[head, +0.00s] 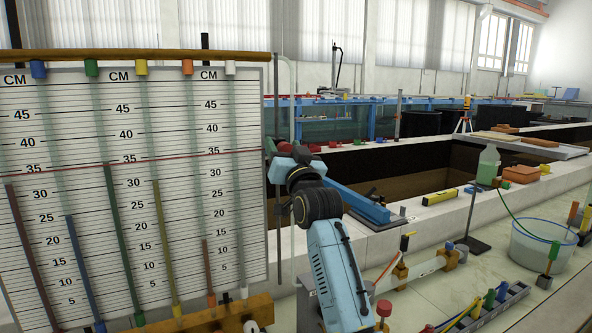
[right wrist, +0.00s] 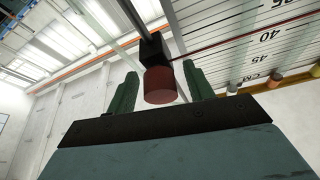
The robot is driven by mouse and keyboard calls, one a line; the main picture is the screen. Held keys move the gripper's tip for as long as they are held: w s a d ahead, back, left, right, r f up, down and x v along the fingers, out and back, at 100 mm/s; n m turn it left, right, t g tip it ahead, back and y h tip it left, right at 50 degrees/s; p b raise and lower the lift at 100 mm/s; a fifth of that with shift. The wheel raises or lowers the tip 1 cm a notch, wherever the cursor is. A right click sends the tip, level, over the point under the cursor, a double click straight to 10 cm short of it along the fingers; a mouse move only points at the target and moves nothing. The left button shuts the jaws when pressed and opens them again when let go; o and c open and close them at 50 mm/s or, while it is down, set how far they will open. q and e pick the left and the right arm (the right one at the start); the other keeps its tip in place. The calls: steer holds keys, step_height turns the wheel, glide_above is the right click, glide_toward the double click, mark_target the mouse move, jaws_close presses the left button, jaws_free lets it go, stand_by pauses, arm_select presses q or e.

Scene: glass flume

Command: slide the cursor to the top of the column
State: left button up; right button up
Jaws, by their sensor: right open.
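The cursor's red line (head: 130,160) crosses the ruled CM board (head: 235,110) at about the 35 mark. In the right wrist view the cursor's black block (right wrist: 151,48) sits on a dark rod (right wrist: 130,14), with a dark red round knob (right wrist: 160,86) facing me. My right gripper (right wrist: 160,84) is open, its two green fingers on either side of the knob with visible gaps. In the head view my right gripper (head: 281,150) is at the board's right edge, and the knob is mostly hidden there. My left gripper is out of view.
Several coloured tubes stand before the board, including a green one (head: 112,200). A wooden bar (head: 150,55) runs along the top. On the right are a blue beam (head: 358,205), a clear bucket (head: 540,245) and a bench with small tools.

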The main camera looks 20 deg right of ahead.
steer(key=b+v, duration=0.2)
steer(key=v, duration=1)
